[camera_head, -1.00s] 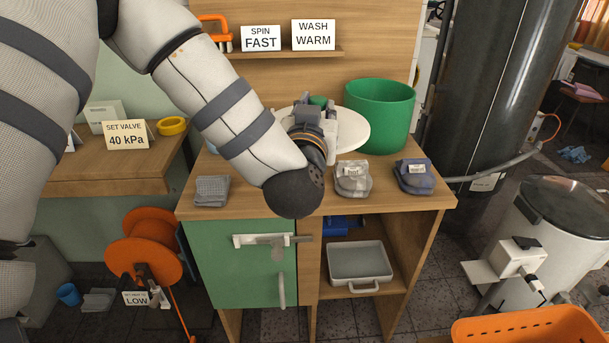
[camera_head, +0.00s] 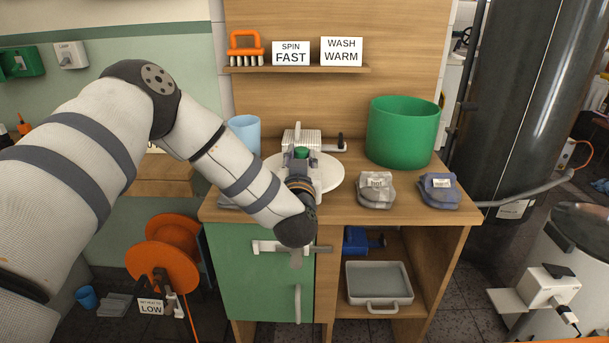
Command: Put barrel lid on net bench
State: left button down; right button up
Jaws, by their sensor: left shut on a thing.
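The barrel lid (camera_head: 329,173) is a flat white disc with a green knob in the middle of the camera_head view. My left gripper (camera_head: 301,162) is shut on it at the knob, and the wrist covers the lid's front left part. The lid is over the top of a wooden bench (camera_head: 346,211) with a green door. I cannot tell whether it touches the top or hangs just above it. No label shows which bench is the net bench. My right gripper is out of view.
A green tub (camera_head: 403,132) stands right of the lid, with a grey bundle (camera_head: 376,190) and a blue bundle (camera_head: 438,190) in front. A light blue cup (camera_head: 244,134) and a grey ribbed item (camera_head: 301,138) stand behind. A shelf (camera_head: 300,69) holds signs and a brush.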

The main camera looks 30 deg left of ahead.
pick_arm(q)
jog(key=f, duration=0.4)
jog(key=shift+w+a+b, duration=0.2)
jog(key=shift+w+b, duration=0.05)
jog(key=shift+b, duration=0.15)
jog(key=shift+r, duration=0.2)
jog(key=c, duration=1.7)
grip_release()
jog(key=shift+f, duration=0.2)
jog(key=o, duration=0.4)
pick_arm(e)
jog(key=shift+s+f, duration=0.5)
